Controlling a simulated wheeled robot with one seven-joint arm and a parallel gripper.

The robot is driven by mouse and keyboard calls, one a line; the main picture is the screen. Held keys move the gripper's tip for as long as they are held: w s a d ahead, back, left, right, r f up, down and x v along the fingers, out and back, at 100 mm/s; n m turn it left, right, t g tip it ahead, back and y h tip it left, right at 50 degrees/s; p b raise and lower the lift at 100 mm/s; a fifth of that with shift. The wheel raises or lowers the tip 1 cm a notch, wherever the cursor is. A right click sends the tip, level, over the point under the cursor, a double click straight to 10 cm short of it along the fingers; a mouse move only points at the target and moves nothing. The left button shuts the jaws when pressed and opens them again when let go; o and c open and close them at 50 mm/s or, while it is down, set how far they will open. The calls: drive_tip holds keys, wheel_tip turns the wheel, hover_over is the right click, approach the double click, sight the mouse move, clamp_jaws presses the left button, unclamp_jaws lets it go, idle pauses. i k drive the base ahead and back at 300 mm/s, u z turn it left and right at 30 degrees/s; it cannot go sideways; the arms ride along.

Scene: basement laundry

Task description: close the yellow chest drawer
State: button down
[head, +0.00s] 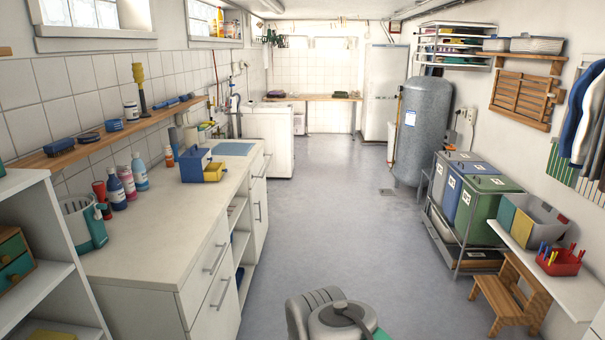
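A small blue chest (196,165) stands on the white counter at the left. Its yellow drawer (215,172) sticks out from the lower part, toward the right, so it looks open. How far it is pulled out is hard to tell at this size. Grey rounded links of my own arm show at the bottom centre, well apart from the chest. The fingers of my gripper are not visible.
The counter (160,222) has bare room in front of the chest. Bottles (127,181) and a teal-and-grey container (84,224) stand to its left. A blue-grey panel (228,149) lies behind. The floor (310,225) right of the counter is clear.

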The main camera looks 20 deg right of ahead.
sight(214, 171)
drive_tip(key=z, duration=0.65)
drive_tip(key=i, duration=0.85)
drive_tip(key=z, duration=0.35)
drive_tip(key=i, duration=1.5)
drive_tip(key=u, duration=0.75)
drive_tip(key=i, duration=0.8)
drive_tip(key=u, duration=1.4)
drive_tip(key=i, duration=0.5)
drive_tip(key=u, duration=0.4)
